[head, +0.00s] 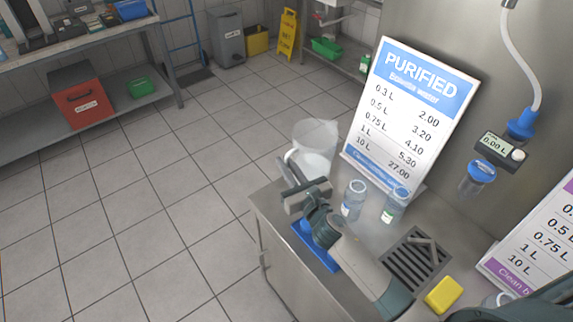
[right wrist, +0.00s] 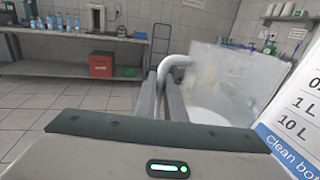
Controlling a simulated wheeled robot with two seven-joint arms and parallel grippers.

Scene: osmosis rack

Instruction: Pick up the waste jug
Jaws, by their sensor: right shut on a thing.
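The waste jug is a clear, translucent jug (head: 318,140) with a white handle, at the back left corner of the steel counter beside the price sign. It also shows in the right wrist view (right wrist: 222,85), on the right, with whitish contents or base low inside. My right gripper (head: 287,170) is at the jug's handle side. In the right wrist view its fingers (right wrist: 163,100) are closed around the white handle (right wrist: 172,66). I cannot tell whether the jug touches the counter. My left gripper is not in view.
The purified water price sign (head: 412,105) stands right behind the jug. Two bottles (head: 354,200) (head: 396,204), a blue tray (head: 316,248), a drain grate (head: 415,262) and a yellow sponge (head: 443,294) are on the counter (head: 385,238). The tiled floor on the left is clear.

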